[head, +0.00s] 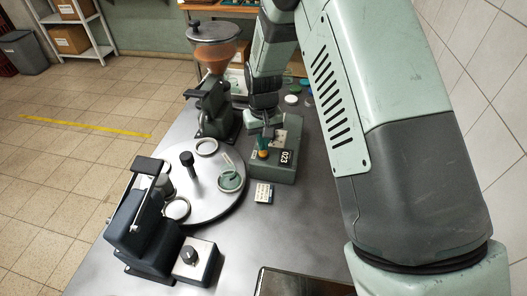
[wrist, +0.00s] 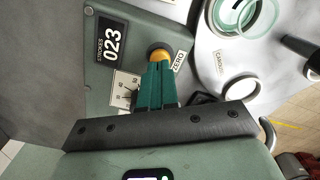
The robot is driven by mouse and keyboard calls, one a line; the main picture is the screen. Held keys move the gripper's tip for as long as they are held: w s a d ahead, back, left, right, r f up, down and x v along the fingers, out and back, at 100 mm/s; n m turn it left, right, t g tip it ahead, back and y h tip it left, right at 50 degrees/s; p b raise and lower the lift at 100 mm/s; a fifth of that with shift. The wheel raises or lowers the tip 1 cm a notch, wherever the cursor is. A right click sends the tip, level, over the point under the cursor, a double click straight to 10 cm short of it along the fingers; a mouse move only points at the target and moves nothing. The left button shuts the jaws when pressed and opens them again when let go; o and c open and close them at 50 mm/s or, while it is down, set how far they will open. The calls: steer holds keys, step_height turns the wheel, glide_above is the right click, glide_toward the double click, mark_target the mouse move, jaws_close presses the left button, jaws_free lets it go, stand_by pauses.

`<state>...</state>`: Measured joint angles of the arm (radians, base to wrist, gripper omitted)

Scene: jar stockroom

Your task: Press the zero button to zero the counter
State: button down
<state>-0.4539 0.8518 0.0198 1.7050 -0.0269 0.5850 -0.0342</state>
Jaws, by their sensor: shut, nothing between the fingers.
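The counter box (head: 284,172) is a grey-green box on the table, with a black display (head: 286,157) reading 023. In the wrist view the display (wrist: 111,41) is labelled STROKES. The orange-yellow zero button (wrist: 159,54) sits in a dark ring beside a ZERO label (wrist: 179,61); the button (head: 263,154) also shows in the head view. My gripper (wrist: 157,68) has its green fingers shut together with nothing between them. The fingertips lie right over the button and partly hide it; I cannot tell whether they touch it.
A round grey turntable (head: 205,207) with jar rings and a dark post stands left of the box. A dark press (head: 142,235) and a knob box (head: 197,262) are in front. A hopper machine (head: 214,105) stands behind. A small card (head: 264,193) lies near the box.

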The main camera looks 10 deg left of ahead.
steer(key=shift+f, duration=0.95)
stand_by(0.6)
steer(key=shift+r, duration=3.5)
steer(key=s+d+r, duration=0.2)
steer(key=s+r, duration=0.2)
steer(key=r, duration=0.3)
steer(key=shift+s, duration=0.3)
